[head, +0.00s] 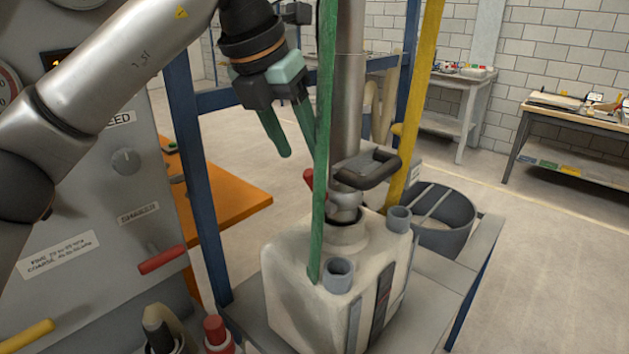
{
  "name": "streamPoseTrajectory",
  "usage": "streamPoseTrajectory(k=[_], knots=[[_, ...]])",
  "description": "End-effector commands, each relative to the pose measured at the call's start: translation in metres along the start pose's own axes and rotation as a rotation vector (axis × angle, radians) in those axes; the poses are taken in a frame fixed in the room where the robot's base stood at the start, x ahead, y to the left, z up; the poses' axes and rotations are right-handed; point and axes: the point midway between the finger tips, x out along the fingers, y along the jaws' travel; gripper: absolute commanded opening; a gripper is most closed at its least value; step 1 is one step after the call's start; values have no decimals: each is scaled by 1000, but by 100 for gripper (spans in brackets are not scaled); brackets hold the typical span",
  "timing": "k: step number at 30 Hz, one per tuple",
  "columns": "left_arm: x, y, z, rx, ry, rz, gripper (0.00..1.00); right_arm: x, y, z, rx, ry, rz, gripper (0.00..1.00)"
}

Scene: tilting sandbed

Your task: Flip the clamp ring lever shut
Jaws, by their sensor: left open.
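The clamp ring (345,178) is a dark band around the lower end of the grey vertical pipe (346,100), just above the neck of the pale box-shaped vessel (305,275). A dark, rounded loop-shaped part (376,165) sticks out to its right. A small red piece (308,179) shows at its left, partly behind a green upright bar; I cannot tell for certain which is the lever. My left gripper (297,140) hangs above and left of the ring, apart from it, fingers down, open and empty. My right gripper is not in view.
A thin green bar (324,110) runs upright in front of the pipe. A yellow post (416,90) and blue frame (195,150) flank it. A grey control panel (110,180) stands left. A round grey tub (440,220) sits behind right. Open floor lies at the right.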

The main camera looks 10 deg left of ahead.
Motion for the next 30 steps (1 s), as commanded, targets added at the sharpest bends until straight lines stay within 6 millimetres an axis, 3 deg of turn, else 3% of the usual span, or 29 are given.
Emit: streamPoseTrajectory(k=[6, 12, 25, 30], knots=[[45, 0, 0, 0, 4, -2, 56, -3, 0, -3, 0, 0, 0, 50], [72, -1, 0, 1, 2, -2, 56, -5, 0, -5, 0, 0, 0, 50], [81, -1, 0, 1, -1, -2, 55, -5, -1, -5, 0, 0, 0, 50], [81, -1, 0, 1, -1, -2, 36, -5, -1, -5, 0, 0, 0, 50]])
